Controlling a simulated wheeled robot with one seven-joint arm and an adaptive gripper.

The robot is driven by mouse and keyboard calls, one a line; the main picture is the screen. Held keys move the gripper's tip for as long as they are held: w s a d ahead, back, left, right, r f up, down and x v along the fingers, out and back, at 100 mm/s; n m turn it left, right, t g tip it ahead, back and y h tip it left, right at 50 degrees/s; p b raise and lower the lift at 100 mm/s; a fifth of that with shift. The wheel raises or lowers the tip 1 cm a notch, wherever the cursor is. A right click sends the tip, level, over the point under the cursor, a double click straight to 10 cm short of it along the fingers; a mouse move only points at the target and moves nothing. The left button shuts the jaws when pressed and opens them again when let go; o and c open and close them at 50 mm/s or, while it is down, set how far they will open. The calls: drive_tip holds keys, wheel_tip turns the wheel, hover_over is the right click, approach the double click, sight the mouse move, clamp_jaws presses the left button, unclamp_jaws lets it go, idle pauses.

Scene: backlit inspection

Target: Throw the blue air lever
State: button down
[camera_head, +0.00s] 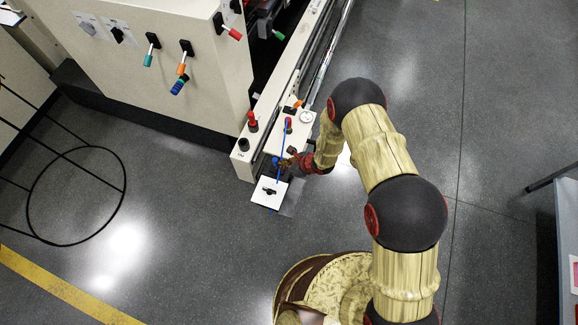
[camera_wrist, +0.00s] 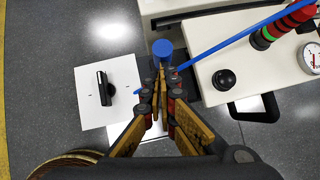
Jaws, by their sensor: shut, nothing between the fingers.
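A round blue knob (camera_wrist: 162,48) shows just ahead of my fingertips in the wrist view. It appears in the head view as a small blue end (camera_head: 276,161) beside the front box of the machine. My gripper (camera_head: 287,162) is at this spot, and its fingertips (camera_wrist: 160,75) are together and empty in the wrist view. They are at or very near the knob; I cannot tell if they touch. A thin blue tube (camera_wrist: 232,40) runs from beside the fingers toward the box. The knob's lower part is hidden by my fingers.
A white plate with a black handle (camera_wrist: 105,88) lies left of my fingers. The box carries a black knob (camera_wrist: 224,80), a pressure gauge (camera_wrist: 311,58) and a red-green-black stack (camera_wrist: 282,24). Several coloured levers, one blue (camera_head: 179,86), sit on the machine's panel. A black wire stand (camera_head: 77,195) is left.

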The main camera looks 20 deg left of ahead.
sight(274, 162)
drive_tip(key=a+h, duration=0.3)
drive_tip(key=shift+w+a+r+p, duration=0.1)
drive_tip(key=shift+r+p, duration=0.2)
drive_tip(key=shift+p, duration=0.05)
drive_tip(key=shift+w+a, duration=0.1)
drive_tip(key=shift+a, duration=0.4)
